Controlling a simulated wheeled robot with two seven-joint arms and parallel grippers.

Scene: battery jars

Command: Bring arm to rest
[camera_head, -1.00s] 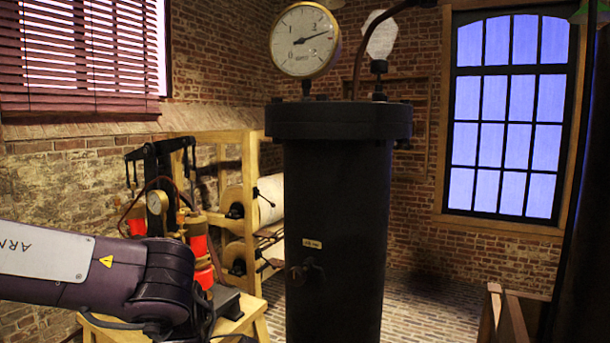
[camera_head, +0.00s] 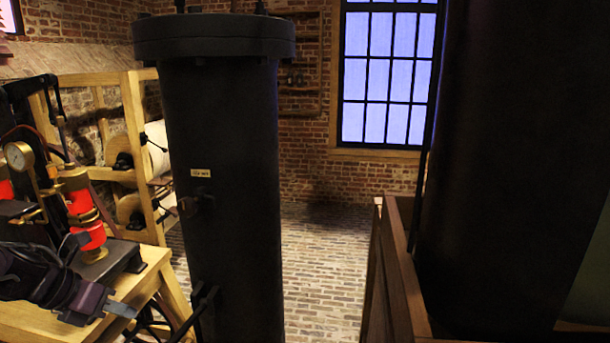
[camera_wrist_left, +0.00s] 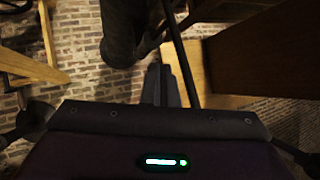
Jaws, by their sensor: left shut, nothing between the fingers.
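My left arm comes in at the lower left of the head view. Its left gripper (camera_head: 122,309) is beside the front of the wooden table (camera_head: 60,315), with its fingers together and nothing held. In the left wrist view the shut fingers (camera_wrist_left: 161,86) point away from the camera, with brick floor behind. I cannot tell how far the gripper is from the table. My right gripper is not in view.
A tall black cylinder (camera_head: 225,150) stands right of the gripper. Apparatus with a gauge (camera_head: 18,156) and red jars (camera_head: 82,215) stands on the table. A wooden rack (camera_head: 135,130) is behind. Brick floor (camera_head: 315,260) is clear between the cylinder and wooden panel (camera_head: 395,270).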

